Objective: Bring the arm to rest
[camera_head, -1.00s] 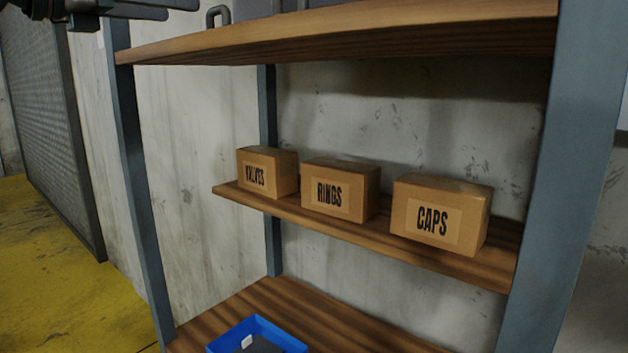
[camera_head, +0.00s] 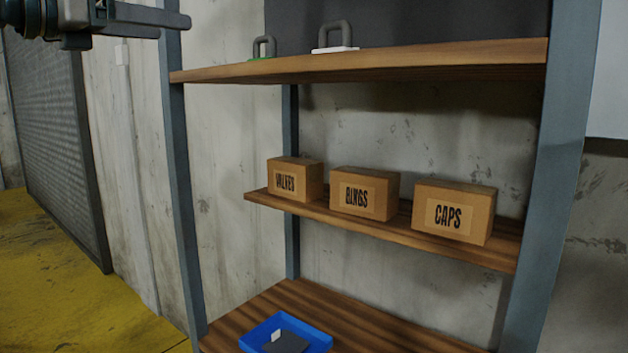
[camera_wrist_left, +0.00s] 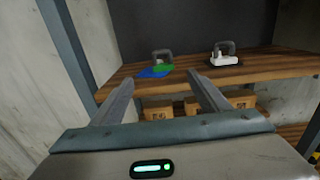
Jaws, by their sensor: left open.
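My left gripper (camera_head: 150,18) comes in at the upper left of the head view, in front of the shelf rack's left post. In the left wrist view its two fingers (camera_wrist_left: 160,92) are spread apart with nothing between them. They point toward the top shelf (camera_wrist_left: 125,83). My right gripper is in neither view.
The rack's top shelf (camera_head: 360,65) bears a grey handle on a green base (camera_head: 263,48) and one on a white base (camera_head: 335,40). A blue tray (camera_head: 318,342) sits lowest.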

